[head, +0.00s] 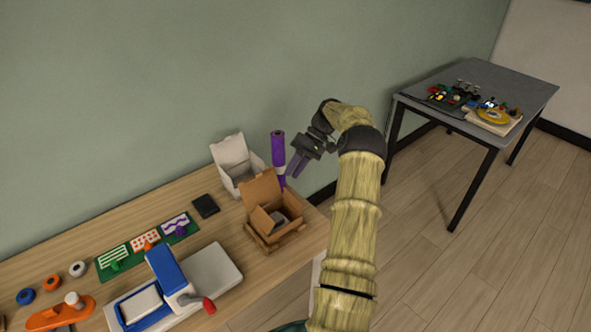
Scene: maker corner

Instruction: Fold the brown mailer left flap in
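The brown mailer (286,205) is a small open cardboard box near the right end of the wooden table. Its tall back flap (260,187) stands up. A flap on its left side (262,220) stands up and leans outward, and another part sticks out low at the front. A grey item (277,217) lies inside. My gripper (294,169) is above and to the right of the mailer, apart from it, with its fingers pointing down and left. The fingers are small and overlap in this view, so their opening is unclear. I see nothing held between them.
A white open box (232,177) and an upright purple roll (278,150) stand just behind the mailer. A black flat item (206,206), a green mat (122,267) and a blue-and-white device (165,276) lie to the left. A grey table (480,75) stands at the right.

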